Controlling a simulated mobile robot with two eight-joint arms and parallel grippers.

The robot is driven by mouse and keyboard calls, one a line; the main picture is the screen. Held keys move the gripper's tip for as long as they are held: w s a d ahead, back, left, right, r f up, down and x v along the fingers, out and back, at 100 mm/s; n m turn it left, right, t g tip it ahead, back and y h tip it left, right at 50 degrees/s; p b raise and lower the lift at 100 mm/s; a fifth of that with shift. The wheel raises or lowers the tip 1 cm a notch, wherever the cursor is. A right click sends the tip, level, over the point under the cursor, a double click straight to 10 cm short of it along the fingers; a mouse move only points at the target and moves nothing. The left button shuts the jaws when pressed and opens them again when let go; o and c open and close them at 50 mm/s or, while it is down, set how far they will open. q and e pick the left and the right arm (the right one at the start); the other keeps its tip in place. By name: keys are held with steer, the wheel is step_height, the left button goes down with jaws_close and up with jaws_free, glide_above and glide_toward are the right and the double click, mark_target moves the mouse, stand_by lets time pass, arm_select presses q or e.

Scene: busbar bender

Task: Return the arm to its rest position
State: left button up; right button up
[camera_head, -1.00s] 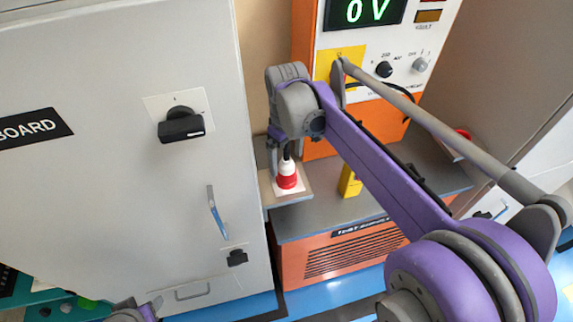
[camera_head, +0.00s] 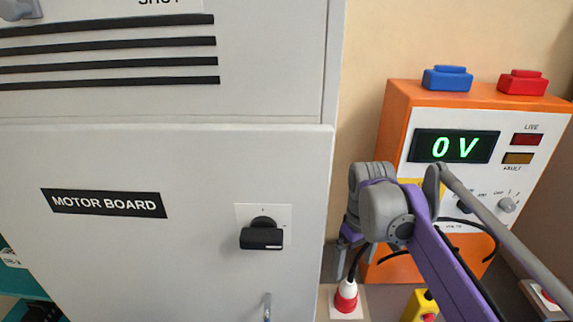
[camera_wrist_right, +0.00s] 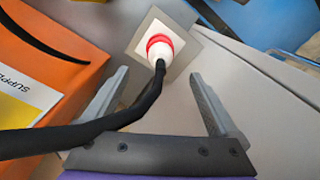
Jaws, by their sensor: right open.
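My right arm (camera_head: 440,255) reaches in from the lower right of the head view, purple and grey. My right gripper (camera_head: 347,262) points down above a red and white plug (camera_head: 346,296) with a black cable rising from it. In the right wrist view the gripper (camera_wrist_right: 159,78) is open, its two grey fingers apart. The plug (camera_wrist_right: 160,47) lies beyond the fingertips and sits on a light square plate (camera_wrist_right: 140,35). The black cable (camera_wrist_right: 130,112) runs back between the fingers. My left gripper is not in view.
A grey cabinet labelled MOTOR BOARD (camera_head: 105,203) with a black rotary handle (camera_head: 262,236) stands left of the arm. An orange and white test unit (camera_head: 400,110) reading 0 V stands behind it. A yellow box (camera_head: 421,306) is right of the plug.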

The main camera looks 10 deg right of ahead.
steer(key=s+a+f+m+t, duration=0.1)
steer(key=s+a+f+t, duration=0.1)
steer(key=s+f, duration=0.5)
steer(key=s+a+f+m+t, duration=0.2)
steer(key=s+a+f+t, duration=0.1)
steer(key=s+f, duration=0.4)
steer(key=shift+s+a+f+t, duration=0.2)
steer(key=shift+s+a+t, duration=0.15)
steer(key=shift+a, duration=0.55)
steer(key=shift+c, duration=0.3)
